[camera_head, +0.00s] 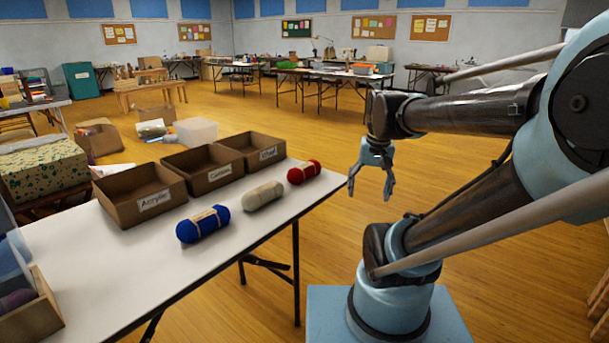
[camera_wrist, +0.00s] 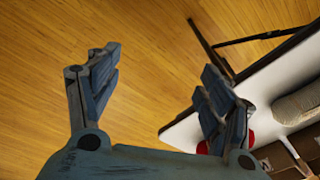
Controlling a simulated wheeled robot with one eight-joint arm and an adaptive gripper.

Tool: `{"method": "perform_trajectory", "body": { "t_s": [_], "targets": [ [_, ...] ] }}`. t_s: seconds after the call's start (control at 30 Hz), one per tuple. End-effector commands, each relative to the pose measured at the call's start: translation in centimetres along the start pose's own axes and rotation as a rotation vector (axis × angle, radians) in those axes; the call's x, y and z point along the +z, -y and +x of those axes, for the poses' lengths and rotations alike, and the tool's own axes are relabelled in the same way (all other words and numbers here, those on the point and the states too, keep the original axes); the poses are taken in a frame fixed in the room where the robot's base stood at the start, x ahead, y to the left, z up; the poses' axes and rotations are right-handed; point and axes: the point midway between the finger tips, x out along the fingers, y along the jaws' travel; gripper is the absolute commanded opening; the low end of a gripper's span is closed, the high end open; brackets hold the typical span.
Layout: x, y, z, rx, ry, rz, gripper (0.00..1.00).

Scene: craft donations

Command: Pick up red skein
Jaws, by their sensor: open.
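The red skein (camera_head: 304,172) lies on the white table (camera_head: 262,222) near its far right corner, with a pale paper band around it. In the wrist view a small part of the red skein (camera_wrist: 202,147) shows behind one finger; the rest is hidden. My gripper (camera_head: 374,194) is open and empty. It hangs to the right of the table corner, apart from the skein, over the wooden floor. In the wrist view my gripper's two fingers (camera_wrist: 158,80) are spread wide with nothing between them.
A beige skein (camera_head: 263,196) and a blue skein (camera_head: 203,224) lie left of the red one. Open boxes labelled Acrylic (camera_head: 140,194), Cotton (camera_head: 206,168) and a third (camera_head: 254,149), possibly Wool, stand behind them. The table's front strip is clear.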

Motion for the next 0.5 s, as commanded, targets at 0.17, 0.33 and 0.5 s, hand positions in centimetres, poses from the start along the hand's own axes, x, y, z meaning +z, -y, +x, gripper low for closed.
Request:
{"method": "perform_trajectory", "body": {
  "t_s": [0.17,0.33,0.5],
  "targets": [
    [-4.5,2.8,-2.9,-0.010,0.040,0.091,0.73],
    [-8.7,5.6,-4.9,-0.013,0.080,0.180,0.73],
    [-12.9,8.8,-6.3,-0.010,0.120,0.268,0.73]
  ]
}}
